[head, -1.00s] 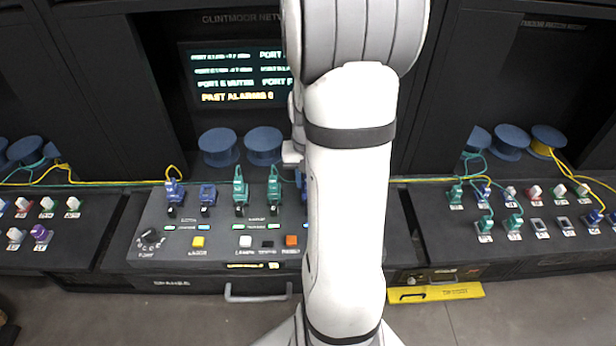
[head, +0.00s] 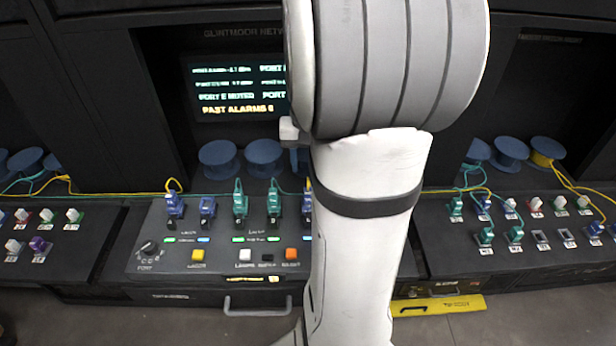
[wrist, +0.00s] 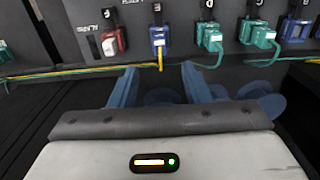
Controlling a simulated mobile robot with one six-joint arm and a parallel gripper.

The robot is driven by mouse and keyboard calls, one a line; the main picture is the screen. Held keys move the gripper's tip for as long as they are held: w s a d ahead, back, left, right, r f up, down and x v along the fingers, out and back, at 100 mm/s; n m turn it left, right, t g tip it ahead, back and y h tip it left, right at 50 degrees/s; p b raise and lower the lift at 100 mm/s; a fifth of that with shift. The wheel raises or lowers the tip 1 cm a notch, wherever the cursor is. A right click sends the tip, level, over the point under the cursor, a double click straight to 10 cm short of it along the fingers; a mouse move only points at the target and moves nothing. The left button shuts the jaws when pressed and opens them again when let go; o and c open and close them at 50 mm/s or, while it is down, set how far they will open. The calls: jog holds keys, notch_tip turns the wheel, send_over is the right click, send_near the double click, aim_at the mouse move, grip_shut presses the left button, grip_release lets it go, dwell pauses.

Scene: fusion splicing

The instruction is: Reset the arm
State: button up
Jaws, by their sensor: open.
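My arm fills the middle of the head view, and its gripper is hidden there. In the wrist view my gripper (wrist: 160,84) shows two blue fingers held apart with nothing between them. Beyond the fingers, a cable run and a row of connectors show, among them a red one (wrist: 113,42), a blue one with a yellow cable (wrist: 158,40) and green ones (wrist: 209,38). The fingers appear apart from these, though the exact distance cannot be told.
A central console (head: 150,272) carries connectors, a dial (head: 149,248) and buttons. A screen (head: 236,88) stands behind it. Side panels with more connectors flank it. Blue spools (head: 218,158) stand at the back. Grey floor shows in front.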

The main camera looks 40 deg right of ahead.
jog(key=shift+r, duration=1.1)
jog(key=s+a+r+n+t, duration=0.1)
jog(key=s+a+n, duration=0.2)
jog(key=a, duration=0.6)
jog(key=s+a+r+n+t, duration=0.1)
jog(key=s+a+n+t, duration=0.1)
jog(key=s+a, duration=0.4)
jog(key=a+n, duration=0.1)
jog(key=a, duration=0.2)
jog(key=shift+s+a+r+n, duration=0.15)
jog(key=shift+a+r+n, duration=0.15)
jog(key=shift+n, duration=0.1)
